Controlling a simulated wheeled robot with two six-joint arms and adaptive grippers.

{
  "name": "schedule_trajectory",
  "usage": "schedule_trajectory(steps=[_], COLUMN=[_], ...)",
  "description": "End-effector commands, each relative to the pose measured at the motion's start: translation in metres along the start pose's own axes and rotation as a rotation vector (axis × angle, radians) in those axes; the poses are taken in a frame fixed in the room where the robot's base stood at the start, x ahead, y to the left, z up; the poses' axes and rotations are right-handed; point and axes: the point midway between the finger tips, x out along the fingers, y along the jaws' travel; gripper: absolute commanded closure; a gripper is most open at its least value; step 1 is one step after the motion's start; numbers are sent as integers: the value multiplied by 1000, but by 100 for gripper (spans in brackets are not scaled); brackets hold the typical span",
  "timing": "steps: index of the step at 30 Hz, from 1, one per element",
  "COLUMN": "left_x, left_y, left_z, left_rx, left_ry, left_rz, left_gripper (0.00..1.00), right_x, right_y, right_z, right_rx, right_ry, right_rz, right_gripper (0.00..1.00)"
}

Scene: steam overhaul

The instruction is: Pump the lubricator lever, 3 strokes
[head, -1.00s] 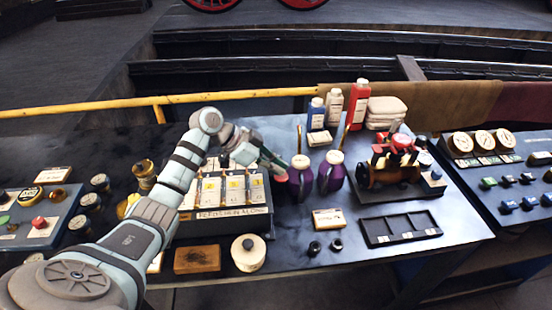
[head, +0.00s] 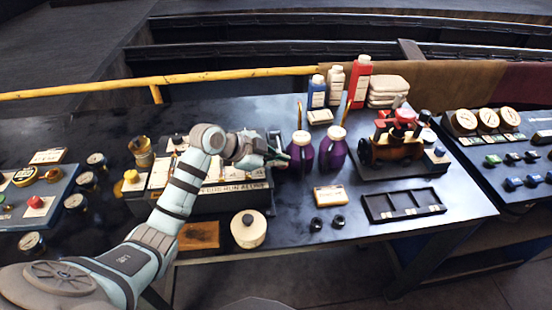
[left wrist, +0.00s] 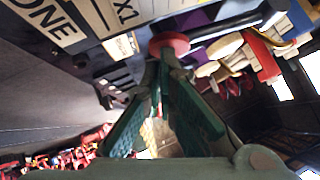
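The lubricator (head: 232,187) is the long dark box with pale labelled panels at the middle of the bench. Its lever shows in the left wrist view as a dark rod (left wrist: 238,26) with a round red knob (left wrist: 168,44). My left gripper (head: 284,160) is at the box's right end, and its arm crosses in front of the box. In the left wrist view the green fingers (left wrist: 163,66) come together at their tips, right at the knob. The tips look shut against the knob, not around it; exact contact is unclear. The knob is hidden in the head view. My right gripper is not in view.
Two purple oil cans (head: 332,150) stand close to the right of my left gripper. A small red engine model (head: 395,140) is farther right, with bottles (head: 360,80) behind. A round cream pot (head: 248,229) is in front of the box. A yellow rail (head: 200,77) runs behind.

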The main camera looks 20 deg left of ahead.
Motion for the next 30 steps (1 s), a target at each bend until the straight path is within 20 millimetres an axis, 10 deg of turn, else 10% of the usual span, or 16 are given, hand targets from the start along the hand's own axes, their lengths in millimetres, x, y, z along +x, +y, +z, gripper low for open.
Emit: schedule_trajectory(steps=[14, 20, 30], left_x=[-5, -33, -103], left_y=[-2, -8, -6], left_z=[-10, -38, -30], left_rx=[6, 6, 12], left_ry=[1, 2, -3], left_rz=[2, 0, -1], left_gripper=[100, 100, 100], right_x=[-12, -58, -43], right_y=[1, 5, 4], right_z=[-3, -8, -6], right_rx=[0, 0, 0], right_ry=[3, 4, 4], right_rz=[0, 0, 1], right_gripper=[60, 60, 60])
